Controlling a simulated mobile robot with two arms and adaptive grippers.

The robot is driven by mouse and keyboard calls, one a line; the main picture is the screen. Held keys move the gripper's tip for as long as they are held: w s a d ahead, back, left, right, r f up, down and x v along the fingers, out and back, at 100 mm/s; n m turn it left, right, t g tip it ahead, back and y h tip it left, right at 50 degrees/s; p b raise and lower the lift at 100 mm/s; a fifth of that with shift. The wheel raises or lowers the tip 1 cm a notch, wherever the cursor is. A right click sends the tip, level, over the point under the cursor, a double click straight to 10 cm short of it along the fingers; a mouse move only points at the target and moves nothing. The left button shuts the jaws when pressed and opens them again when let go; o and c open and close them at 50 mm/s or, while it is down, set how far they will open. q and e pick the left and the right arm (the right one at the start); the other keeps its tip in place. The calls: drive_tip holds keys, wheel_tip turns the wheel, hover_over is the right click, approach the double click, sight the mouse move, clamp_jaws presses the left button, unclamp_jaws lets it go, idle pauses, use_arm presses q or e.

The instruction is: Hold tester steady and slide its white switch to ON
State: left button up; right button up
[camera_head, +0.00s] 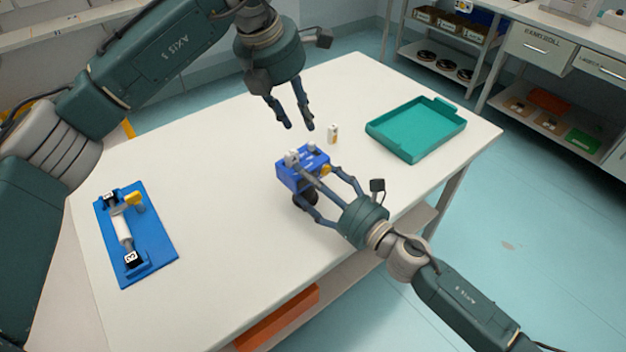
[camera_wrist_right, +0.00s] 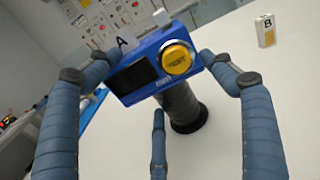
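The tester (camera_head: 290,180) is a blue box on a dark round stand on the white table. The right wrist view shows its dark screen and yellow knob on the tester (camera_wrist_right: 142,80). Small pale parts (camera_head: 311,147) stand on its top; I cannot tell which is the white switch or its position. My right gripper (camera_head: 314,178) reaches in from the lower right, with fingers at both sides of the tester; they appear closed against it. My left gripper (camera_head: 295,128) is above and behind the tester, fingers apart, empty and not touching it.
A small white block marked B (camera_head: 333,134) stands behind the tester; it also shows in the right wrist view (camera_wrist_right: 265,30). A teal tray (camera_head: 405,150) lies at the right. A blue fixture (camera_head: 157,250) with a white roller lies at the left. The table between is clear.

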drive_tip(key=c, duration=0.5)
use_arm(q)
drive_tip(key=c, duration=0.6)
drive_tip(key=shift+d+m, duration=0.1)
drive_tip(key=shift+m, duration=0.3)
clamp_jaws()
use_arm(e)
drive_tip(key=shift+f, duration=0.1)
drive_tip(key=shift+d, duration=0.1)
use_arm(q)
drive_tip(key=w+m+y, duration=0.1)
drive_tip(key=m, duration=0.5)
drive_tip(key=w+r+m+y, duration=0.1)
drive_tip(key=w+m+y, duration=0.1)
drive_tip(key=m, duration=0.3)
drive_tip(key=w+m+y, duration=0.1)
drive_tip(key=m+y, duration=0.1)
drive_tip(key=m, duration=0.4)
drive_tip(key=shift+w+r+m, duration=0.15)
drive_tip(key=shift+r+m, duration=0.15)
drive_tip(key=shift+r, duration=0.05)
use_arm(e)
drive_tip(key=shift+f, duration=0.1)
